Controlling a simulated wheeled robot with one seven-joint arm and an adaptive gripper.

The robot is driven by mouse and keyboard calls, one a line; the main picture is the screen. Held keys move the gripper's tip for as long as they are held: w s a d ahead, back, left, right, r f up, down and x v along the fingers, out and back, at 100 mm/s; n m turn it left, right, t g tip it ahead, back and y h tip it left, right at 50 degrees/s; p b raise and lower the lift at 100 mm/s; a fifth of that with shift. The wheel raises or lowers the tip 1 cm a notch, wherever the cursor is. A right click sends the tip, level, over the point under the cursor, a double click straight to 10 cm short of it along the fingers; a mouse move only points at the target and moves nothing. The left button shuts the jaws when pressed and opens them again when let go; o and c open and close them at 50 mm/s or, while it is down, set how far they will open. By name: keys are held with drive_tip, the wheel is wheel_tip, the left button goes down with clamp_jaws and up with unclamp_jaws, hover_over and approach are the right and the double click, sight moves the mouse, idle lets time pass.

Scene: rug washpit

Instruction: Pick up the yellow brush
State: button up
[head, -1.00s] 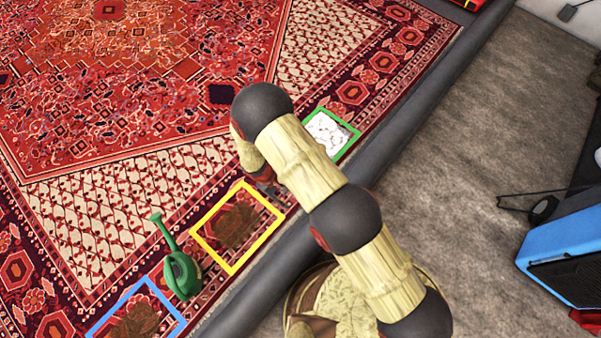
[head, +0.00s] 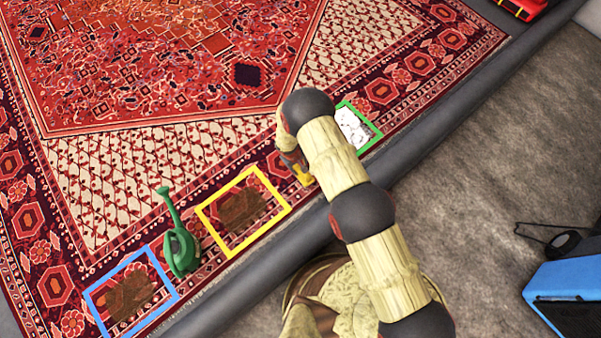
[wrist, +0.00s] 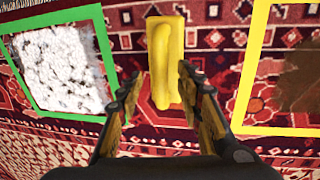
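The yellow brush (wrist: 165,62) lies on the patterned rug in the wrist view, upright in the picture, between the green frame and the yellow frame. My gripper (wrist: 158,78) is open, with one finger to the left and one to the right of the brush's lower end. I see space between each finger and the brush; the height above it is hard to judge. In the head view a small yellow part (head: 303,174) shows beside my arm, but I cannot tell whether it is brush or gripper. My arm hides most of that spot.
A green frame (head: 371,144) surrounds a white foamy patch. A yellow frame (head: 203,214) and a blue frame (head: 92,301) surround brown stains. A green watering can (head: 181,250) stands between those two. A dark kerb (head: 440,134) edges the rug, and a blue machine (head: 570,285) is at right.

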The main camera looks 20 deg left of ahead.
drive_tip(key=f, duration=0.3)
drive_tip(key=shift+w+d+f+b, duration=0.15)
drive_tip(key=shift+w+b, duration=0.1)
drive_tip(key=shift+b, duration=0.15)
drive_tip(key=shift+c, duration=1.2)
clamp_jaws()
